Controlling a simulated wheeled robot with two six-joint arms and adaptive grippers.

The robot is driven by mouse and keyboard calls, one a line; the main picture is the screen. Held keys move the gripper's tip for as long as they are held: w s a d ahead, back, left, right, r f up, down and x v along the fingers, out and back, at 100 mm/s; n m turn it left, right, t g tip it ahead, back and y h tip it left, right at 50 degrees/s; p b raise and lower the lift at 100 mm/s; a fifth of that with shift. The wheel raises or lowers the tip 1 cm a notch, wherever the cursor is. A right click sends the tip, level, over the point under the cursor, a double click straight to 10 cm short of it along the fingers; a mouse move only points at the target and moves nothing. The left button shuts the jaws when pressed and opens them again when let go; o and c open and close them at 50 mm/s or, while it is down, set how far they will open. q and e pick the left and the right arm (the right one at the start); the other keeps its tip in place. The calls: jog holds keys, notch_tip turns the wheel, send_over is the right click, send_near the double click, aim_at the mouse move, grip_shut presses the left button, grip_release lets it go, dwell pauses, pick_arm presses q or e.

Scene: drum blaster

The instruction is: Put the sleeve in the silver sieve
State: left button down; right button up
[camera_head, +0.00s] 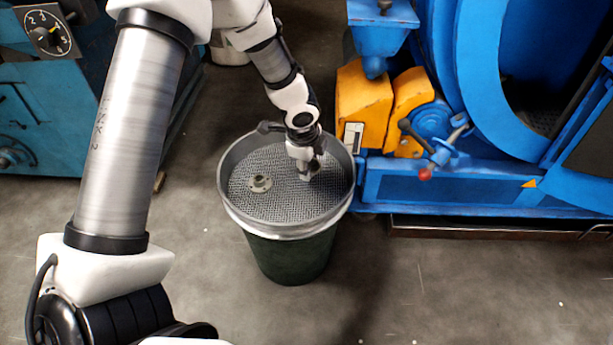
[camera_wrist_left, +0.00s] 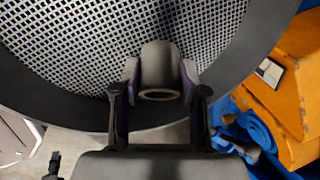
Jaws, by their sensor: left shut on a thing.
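The silver sieve (camera_head: 232,205) is a round metal rim with a mesh floor, set on top of a dark green drum. My left gripper (camera_head: 308,172) reaches down inside the sieve's rim, over the right part of the mesh. In the left wrist view, the gripper (camera_wrist_left: 160,92) is shut on the sleeve (camera_wrist_left: 160,62), a short grey hollow cylinder held between the two fingers. The mesh (camera_wrist_left: 75,45) lies behind the sleeve; whether the sleeve touches it I cannot tell. My right gripper is not in view.
The green drum (camera_head: 290,258) stands on the concrete floor. A blue machine (camera_head: 460,185) with an orange guard (camera_head: 364,105) is close at right. A teal machine (camera_head: 60,130) stands at left.

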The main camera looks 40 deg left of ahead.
pick_arm(q)
notch_tip(320, 180, down, 3)
jog(key=shift+r+b, duration=0.2)
jog(key=shift+b, duration=0.3)
jog(key=shift+r, duration=0.2)
jog(key=shift+f, duration=0.15)
jog(key=c, duration=0.6)
grip_release()
jog(key=shift+c, duration=0.2)
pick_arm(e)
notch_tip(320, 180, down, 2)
